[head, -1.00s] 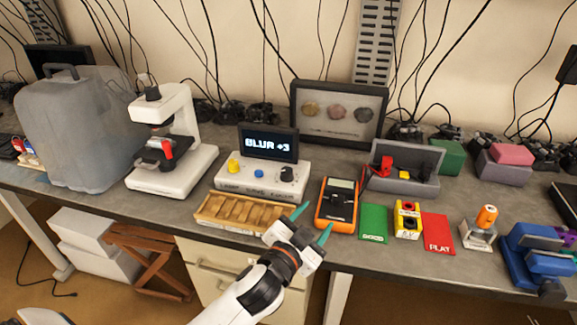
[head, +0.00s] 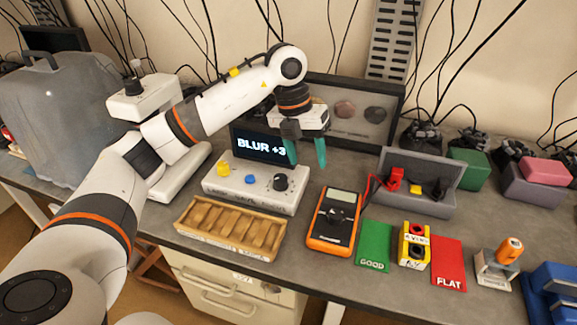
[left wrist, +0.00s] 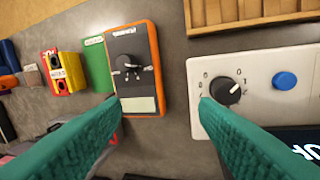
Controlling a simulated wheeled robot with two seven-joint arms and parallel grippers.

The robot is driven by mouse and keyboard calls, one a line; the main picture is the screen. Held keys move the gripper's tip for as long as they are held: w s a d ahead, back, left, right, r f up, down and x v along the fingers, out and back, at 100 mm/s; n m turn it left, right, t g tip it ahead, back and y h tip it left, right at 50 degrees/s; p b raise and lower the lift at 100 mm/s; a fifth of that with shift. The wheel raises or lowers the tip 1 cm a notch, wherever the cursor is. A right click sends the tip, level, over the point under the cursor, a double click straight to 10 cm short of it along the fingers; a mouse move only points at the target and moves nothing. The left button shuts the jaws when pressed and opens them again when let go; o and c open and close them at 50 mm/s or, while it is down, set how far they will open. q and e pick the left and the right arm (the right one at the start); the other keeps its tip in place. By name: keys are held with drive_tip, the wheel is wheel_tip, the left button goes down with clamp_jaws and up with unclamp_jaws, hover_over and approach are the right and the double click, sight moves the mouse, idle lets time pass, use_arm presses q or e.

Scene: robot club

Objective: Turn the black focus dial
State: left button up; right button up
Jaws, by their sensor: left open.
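The black focus dial (head: 281,182) is on the right of the white control box (head: 237,188). It also shows in the left wrist view (left wrist: 228,91), with a white pointer line and printed numbers around it. A yellow knob (head: 223,169) and a blue button (head: 250,179) sit to its left. The screen (head: 262,146) behind the box reads "BLUR +3". My left gripper (head: 307,159) is open and empty, its green fingers pointing down above and behind the dial, apart from it. In the left wrist view the dial lies just beyond one fingertip. My right gripper is not in view.
A wooden slotted tray (head: 230,230) lies in front of the box. An orange multimeter (head: 334,222) stands to its right, beside a green GOOD card (head: 374,246). A microscope (head: 147,101) is behind my left arm. A framed display (head: 352,112) stands behind the gripper.

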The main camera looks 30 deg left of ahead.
sight(280, 177)
use_arm(q)
drive_tip(key=a+r+n+y, duration=0.2)
drive_tip(key=a+y, duration=0.1)
drive_tip(key=a, duration=0.4)
drive_tip(key=shift+g, duration=0.3)
drive_tip(key=f+p, duration=0.2)
drive_tip(key=f, duration=0.8)
drive_tip(key=shift+d+f, duration=0.1)
drive_tip(key=shift+d, duration=0.1)
drive_tip(key=shift+f, duration=0.5)
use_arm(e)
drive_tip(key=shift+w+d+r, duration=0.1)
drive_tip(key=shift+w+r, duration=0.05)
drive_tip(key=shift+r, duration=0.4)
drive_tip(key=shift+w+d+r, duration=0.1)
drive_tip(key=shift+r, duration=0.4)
use_arm(q)
drive_tip(key=c, duration=1)
drive_tip(key=shift+o, duration=0.2)
drive_tip(key=shift+m, duration=0.4)
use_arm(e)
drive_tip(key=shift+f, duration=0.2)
